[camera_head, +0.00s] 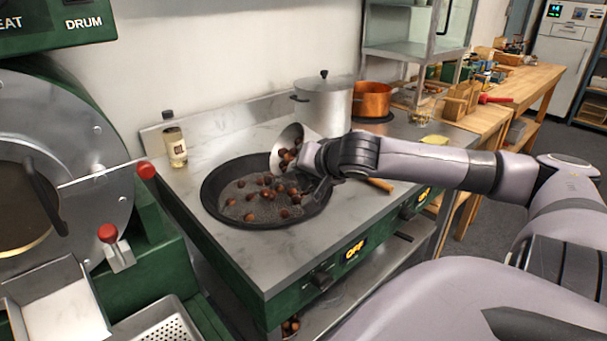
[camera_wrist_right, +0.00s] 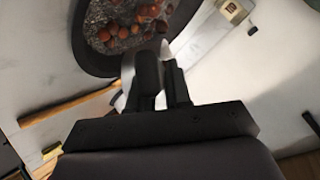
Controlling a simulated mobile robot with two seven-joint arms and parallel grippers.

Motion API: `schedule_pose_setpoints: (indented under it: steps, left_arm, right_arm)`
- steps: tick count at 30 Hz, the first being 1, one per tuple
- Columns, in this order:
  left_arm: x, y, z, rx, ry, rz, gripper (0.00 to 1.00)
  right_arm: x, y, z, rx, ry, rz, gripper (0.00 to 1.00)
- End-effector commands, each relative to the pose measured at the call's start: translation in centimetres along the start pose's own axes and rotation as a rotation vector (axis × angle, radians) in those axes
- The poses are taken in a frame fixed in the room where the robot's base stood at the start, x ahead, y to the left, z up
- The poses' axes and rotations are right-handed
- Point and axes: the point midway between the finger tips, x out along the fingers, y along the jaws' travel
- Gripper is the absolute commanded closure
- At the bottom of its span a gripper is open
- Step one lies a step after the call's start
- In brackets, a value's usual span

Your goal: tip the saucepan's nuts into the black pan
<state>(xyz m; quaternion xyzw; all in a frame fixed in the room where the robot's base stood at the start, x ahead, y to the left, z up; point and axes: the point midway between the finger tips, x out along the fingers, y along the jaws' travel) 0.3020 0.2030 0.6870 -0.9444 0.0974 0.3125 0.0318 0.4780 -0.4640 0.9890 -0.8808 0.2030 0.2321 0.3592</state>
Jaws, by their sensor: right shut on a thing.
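The saucepan (camera_head: 291,134), a small pale metal pan, is tilted over the right rear part of the black pan, with its mouth toward the left. Several brown nuts show inside its mouth. The black pan (camera_head: 209,195) sits on the stove top with several nuts (camera_head: 265,195) spread over its floor. My right gripper (camera_head: 314,160) is shut on the saucepan, at the right edge of the black pan; its fingers fill the middle of the right wrist view (camera_wrist_right: 160,80). The exact grip is partly hidden. My left gripper is not in view.
A lidded steel pot (camera_head: 325,103) and a copper pot (camera_head: 373,100) stand behind my right arm. A bottle (camera_head: 175,145) stands at the left rear. A wooden handle (camera_head: 380,184) lies right of the black pan. The green roasting machine (camera_head: 60,140) borders the left.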

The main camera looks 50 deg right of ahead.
Motion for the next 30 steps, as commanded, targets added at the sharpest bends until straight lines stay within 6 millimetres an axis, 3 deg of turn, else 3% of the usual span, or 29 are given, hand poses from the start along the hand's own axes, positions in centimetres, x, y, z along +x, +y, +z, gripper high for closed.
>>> schedule_pose_setpoints:
  steps: [7,30]
  left_arm:
    - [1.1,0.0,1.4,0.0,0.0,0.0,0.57]
    - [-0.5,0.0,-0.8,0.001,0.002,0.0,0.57]
  right_arm:
    - [0.2,0.1,0.1,-0.037,0.021,0.025,1.0]
    - [1.5,-0.9,2.1,-0.251,0.055,0.183,1.0]
